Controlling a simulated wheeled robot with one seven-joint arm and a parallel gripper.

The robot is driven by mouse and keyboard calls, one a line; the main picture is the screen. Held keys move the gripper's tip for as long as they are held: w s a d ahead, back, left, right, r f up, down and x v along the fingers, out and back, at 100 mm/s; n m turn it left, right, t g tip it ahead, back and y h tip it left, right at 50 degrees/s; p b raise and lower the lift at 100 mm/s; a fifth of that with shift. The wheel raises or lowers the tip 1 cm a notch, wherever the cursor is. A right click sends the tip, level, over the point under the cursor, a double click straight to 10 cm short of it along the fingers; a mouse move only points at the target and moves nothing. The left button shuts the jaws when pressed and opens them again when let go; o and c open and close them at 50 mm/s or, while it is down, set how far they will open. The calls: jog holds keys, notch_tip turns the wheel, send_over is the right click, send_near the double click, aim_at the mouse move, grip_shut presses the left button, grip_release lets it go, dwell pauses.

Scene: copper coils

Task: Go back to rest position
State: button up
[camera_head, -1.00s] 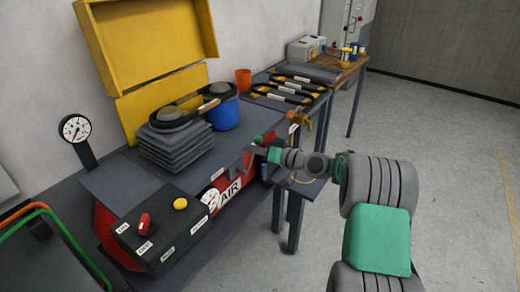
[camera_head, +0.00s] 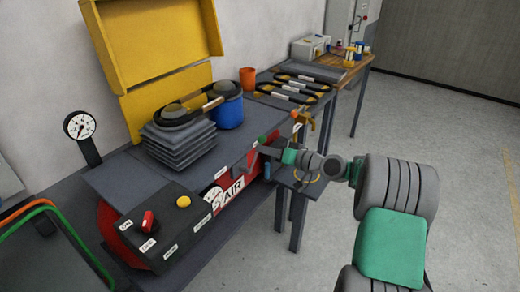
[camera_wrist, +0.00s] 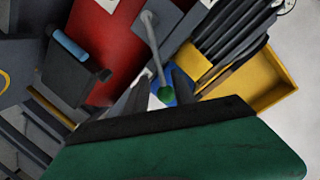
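My gripper (camera_head: 264,150) is at the right end of the red compressor (camera_head: 232,194), beside its front right corner. In the wrist view my gripper (camera_wrist: 158,92) shows two dark fingers spread apart with a gap between them. In the head view the green knob (camera_head: 262,139) is just by the fingertips. My arm reaches in from the right, bent over the floor.
The dark bench holds stacked grey plates (camera_head: 178,146), a blue container (camera_head: 228,110), an orange cup (camera_head: 247,77) and a control box (camera_head: 164,228). A yellow open box (camera_head: 160,50) stands behind. A wooden table (camera_head: 352,68) is farther back. Floor on the right (camera_head: 440,130) is clear.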

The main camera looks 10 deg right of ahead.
jog(key=v, duration=0.4)
jog(key=s+a+r+n+g+h+p, duration=0.2)
jog(key=s+a+r+g+h+p, duration=0.25)
jog(key=s+a+p, duration=0.3)
jog(key=s+d+r+m+g+h+p, duration=0.1)
jog(key=s+g+h+p, duration=0.1)
jog(key=s, duration=0.9)
jog(key=s+d+r+m+g+h+p, duration=0.1)
jog(key=s+r+g+h+p, duration=0.1)
jog(key=s, duration=0.8)
jog(key=shift+s+h, duration=0.4)
jog(key=shift+h, duration=0.05)
